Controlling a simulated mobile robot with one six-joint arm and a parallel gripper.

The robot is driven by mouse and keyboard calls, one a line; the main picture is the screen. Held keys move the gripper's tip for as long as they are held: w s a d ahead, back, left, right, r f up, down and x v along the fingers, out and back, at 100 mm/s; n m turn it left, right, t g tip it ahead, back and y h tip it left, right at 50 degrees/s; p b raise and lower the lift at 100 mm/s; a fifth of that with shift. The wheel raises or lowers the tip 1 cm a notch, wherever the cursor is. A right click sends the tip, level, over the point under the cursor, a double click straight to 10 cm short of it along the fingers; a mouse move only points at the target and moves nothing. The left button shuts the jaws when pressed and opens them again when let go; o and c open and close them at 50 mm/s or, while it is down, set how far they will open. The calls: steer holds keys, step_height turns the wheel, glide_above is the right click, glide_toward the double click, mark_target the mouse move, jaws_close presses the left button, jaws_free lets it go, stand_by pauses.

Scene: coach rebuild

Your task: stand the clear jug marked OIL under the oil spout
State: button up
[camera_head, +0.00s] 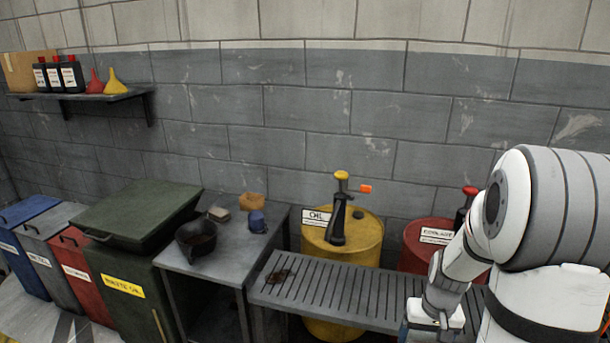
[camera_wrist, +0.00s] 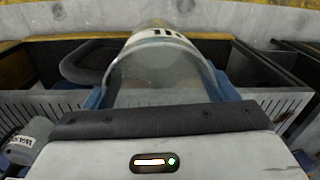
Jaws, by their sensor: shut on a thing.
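A clear jug (camera_wrist: 150,68) with a dark handle and a white label fills the middle of the wrist view; only dark marks of its lettering show. My gripper (camera_wrist: 160,92) is shut on it, with a blue finger on either side. In the head view my gripper (camera_head: 440,318) is at the lower right, by the right part of the slatted bench; the jug cannot be made out there. A yellow drum (camera_head: 345,250) with a sign that seems to read OIL stands behind the bench. Its black pump (camera_head: 339,222) has a yellow knob and an orange-tipped spout (camera_head: 365,189).
The slatted bench (camera_head: 320,292) is bare except for a dark stain at its left. A red coolant drum (camera_head: 425,245) stands behind its right part. A grey table (camera_head: 225,262) on the left holds a black pan (camera_head: 196,239) and a blue mug (camera_head: 257,222).

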steer(key=w+a+f+n, duration=0.2)
steer(key=w+a+f, duration=0.7)
steer(key=a, duration=0.3)
steer(key=shift+f, duration=0.35)
steer(key=shift+d, duration=0.1)
steer(key=shift+d, duration=0.15)
steer(key=shift+w+a, duration=0.1)
steer(key=shift+a, duration=0.1)
